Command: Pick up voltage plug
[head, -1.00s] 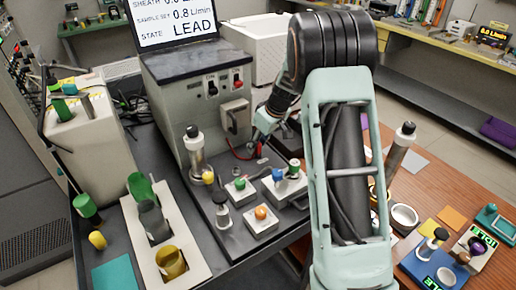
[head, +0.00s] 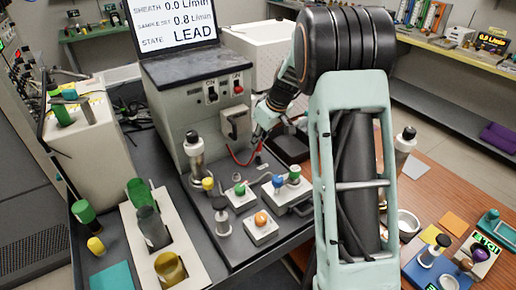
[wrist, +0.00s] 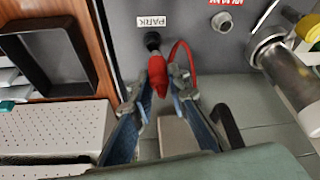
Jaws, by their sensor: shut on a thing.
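The voltage plug (wrist: 157,76) is a red plug with a red cable, seen in the wrist view between my fingers. My gripper (wrist: 158,91) is shut on it, one finger on each side. The plug's far end meets a black fitting (wrist: 152,41) by the PARK label (wrist: 151,21); I cannot tell whether it is seated or just clear of it. In the head view my gripper (head: 264,134) is beside the grey instrument, above the dark bench top. The red cable (head: 240,161) loops there; the plug itself is small and partly hidden.
The grey instrument (head: 185,105) stands close to my gripper's left. Blocks with green, blue and orange (head: 261,218) knobs sit on the bench in front. In the wrist view a metal cylinder (wrist: 288,75) stands at right and a black tray (wrist: 50,55) lies at left.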

